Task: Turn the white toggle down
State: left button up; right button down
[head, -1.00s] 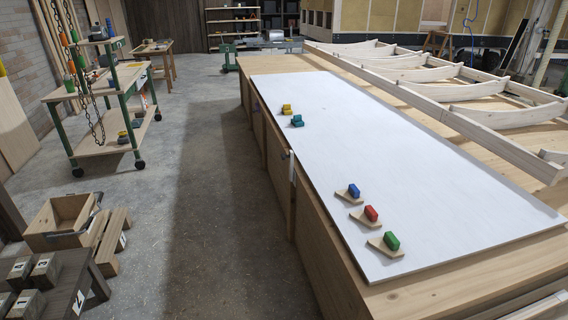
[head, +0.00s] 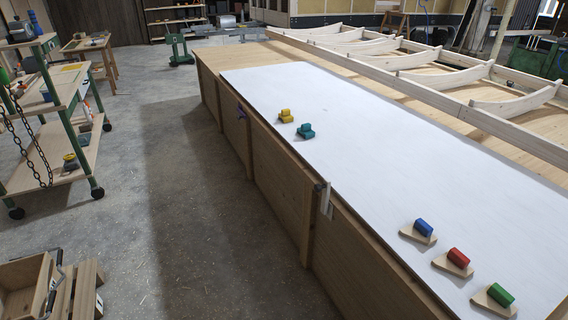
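A small white piece (head: 326,200), which looks like the white toggle, is on the long side of the wooden bench (head: 278,165), just below the top edge. It stands roughly upright, leaning slightly, with a small grey part (head: 318,187) beside it. It is too small to tell its exact setting. A small blue-purple piece (head: 240,112) is on the same side farther back. Neither of my grippers is in view.
A white board on the bench top (head: 400,160) carries a yellow block (head: 286,116), a teal block (head: 306,131), and blue (head: 423,227), red (head: 458,257) and green (head: 499,294) blocks on wooden bases. Concrete floor (head: 180,210) is clear between the bench and the trolley (head: 60,165).

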aim_at(325, 186)
jog(key=i+j, duration=0.2)
jog(key=j, duration=0.15)
jog(key=i+j+z, duration=0.15)
jog(key=j, duration=0.25)
jog(key=i+j, duration=0.2)
jog(key=j, duration=0.2)
jog(key=i+j+z, duration=0.1)
jog(key=j, duration=0.25)
jog(key=i+j+z, duration=0.1)
jog(key=i+j, duration=0.15)
jog(key=j, duration=0.2)
jog(key=i+j, duration=0.1)
jog(key=j, duration=0.3)
jog(key=i+j+z, duration=0.15)
jog(key=j, duration=0.25)
